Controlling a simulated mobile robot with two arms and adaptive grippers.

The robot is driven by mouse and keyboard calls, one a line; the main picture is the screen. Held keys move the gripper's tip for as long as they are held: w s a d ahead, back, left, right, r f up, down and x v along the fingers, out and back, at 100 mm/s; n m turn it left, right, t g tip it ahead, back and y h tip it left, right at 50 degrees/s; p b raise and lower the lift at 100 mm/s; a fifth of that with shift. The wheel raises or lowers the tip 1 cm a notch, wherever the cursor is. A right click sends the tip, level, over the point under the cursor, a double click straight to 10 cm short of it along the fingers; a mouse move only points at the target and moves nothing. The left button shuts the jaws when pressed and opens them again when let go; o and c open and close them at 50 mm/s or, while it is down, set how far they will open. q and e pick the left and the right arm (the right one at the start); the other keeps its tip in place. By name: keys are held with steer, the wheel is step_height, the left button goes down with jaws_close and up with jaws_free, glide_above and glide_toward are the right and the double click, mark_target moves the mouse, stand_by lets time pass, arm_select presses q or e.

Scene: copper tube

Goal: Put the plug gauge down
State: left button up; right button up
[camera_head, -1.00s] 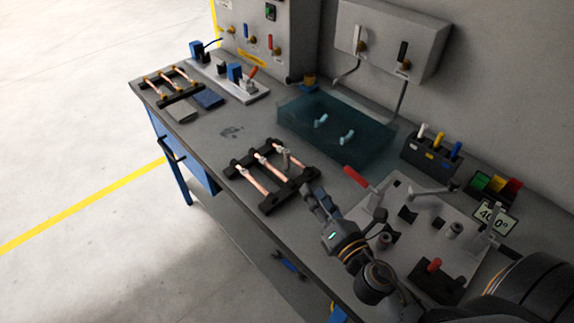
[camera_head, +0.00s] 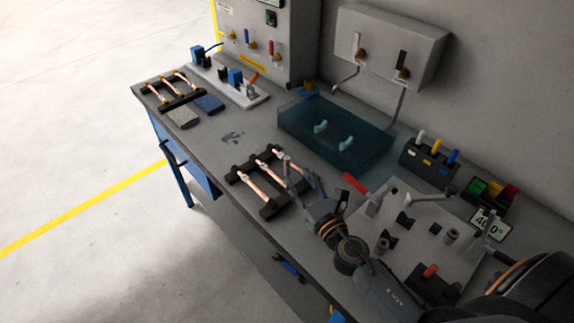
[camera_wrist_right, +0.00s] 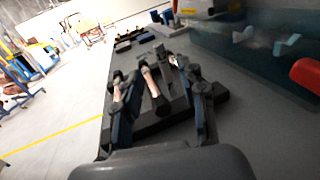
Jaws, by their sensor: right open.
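My right gripper (camera_head: 303,182) is open above the right end of the near black rack (camera_head: 268,211). In the right wrist view its two fingers (camera_wrist_right: 158,82) are spread apart, and the rack with copper tubes (camera_wrist_right: 151,85) shows between and beyond them. A slim grey piece (camera_head: 287,162) stands up by the rack's right-hand tube, close to the fingers. It may be the plug gauge, but I cannot tell for sure, nor whether it touches a finger. The near rack's copper tubes (camera_head: 256,187) have pale fittings. My left gripper is not in view.
A translucent teal bin (camera_head: 335,150) stands behind the rack. To the right are a fixture plate (camera_head: 420,225) with a red-handled lever and a black holder (camera_head: 428,162) with white, yellow and blue handles. Another tube rack (camera_head: 182,102) lies at the far left.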

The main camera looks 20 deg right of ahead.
mark_target(288, 164)
steer(key=w, duration=0.5)
steer(key=shift+w+a+p, duration=0.1)
steer(key=shift+w+p, duration=0.1)
steer(key=shift+p, duration=0.2)
jaws_close()
